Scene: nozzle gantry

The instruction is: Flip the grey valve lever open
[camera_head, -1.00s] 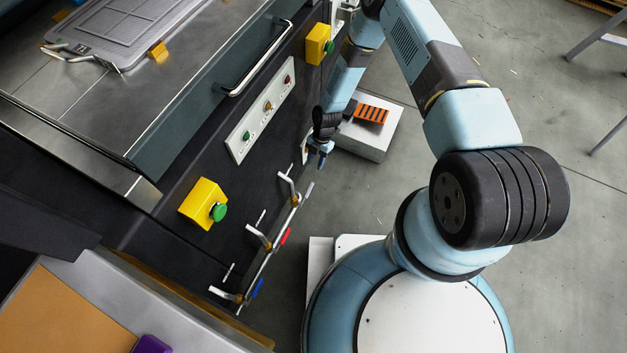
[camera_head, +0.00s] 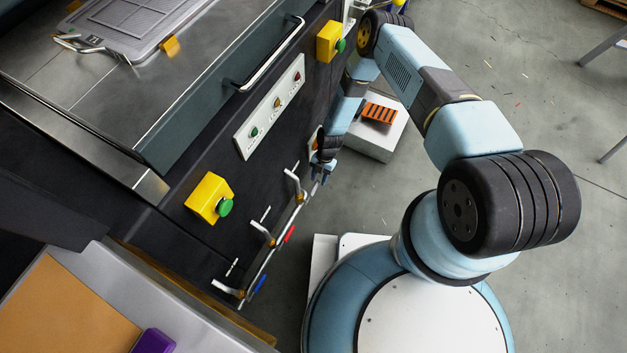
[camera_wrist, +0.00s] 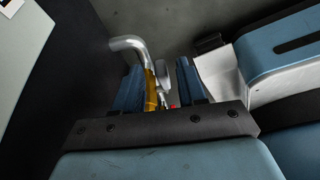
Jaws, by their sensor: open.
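The grey valve lever (camera_head: 314,189) is at the upper end of the pipe row on the dark machine front, in line with the pipe. My gripper (camera_head: 324,179) is right at this lever's upper end in the head view and partly covers it. In the wrist view my gripper (camera_wrist: 160,68) is open. A rounded grey part, likely the lever (camera_wrist: 164,76), shows in the gap between the fingers, beside a brass fitting (camera_wrist: 151,90). I cannot tell whether a finger touches it.
A bent metal pipe (camera_wrist: 128,43) rises close by the left finger. A red lever (camera_head: 289,234) and a blue lever (camera_head: 259,284) sit lower on the row. A white box (camera_head: 375,147) with an orange rack stands on the floor behind my gripper. A panel with buttons (camera_head: 270,105) is above.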

